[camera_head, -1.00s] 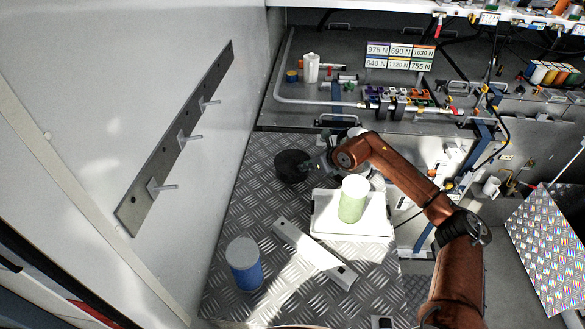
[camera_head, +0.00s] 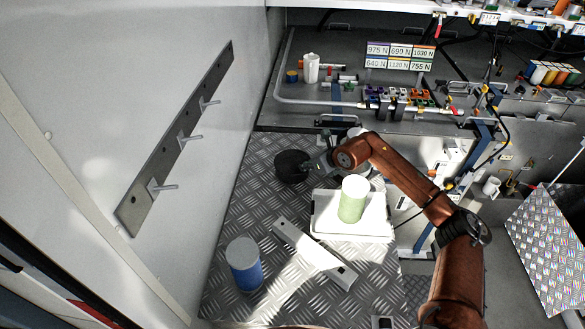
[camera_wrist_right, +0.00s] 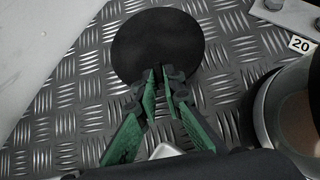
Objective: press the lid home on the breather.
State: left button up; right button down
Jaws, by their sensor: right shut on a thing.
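My right gripper (camera_head: 318,165) reaches in from the right, low over the tread-plate floor. Its green-sided fingers (camera_wrist_right: 160,78) are shut on the near edge of a round black thing (camera_head: 292,166). In the right wrist view this shows as a flat, dark disc (camera_wrist_right: 158,45), and the fingertips overlap its edge. It may be the lid, but I cannot tell for sure. I cannot make out the breather with certainty, nor whether anything is under the disc. My left gripper is not in view.
A pale green cylinder with a white top (camera_head: 353,199) stands on a white block (camera_head: 325,220). A blue cylinder with a grey top (camera_head: 243,263) and a flat metal bar (camera_head: 313,254) are nearer. A pegged rail (camera_head: 170,150) is on the left wall.

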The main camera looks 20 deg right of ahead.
jog(key=shift+r, duration=0.1)
jog(key=shift+r+p, duration=1.05)
jog(key=shift+r, duration=1.65)
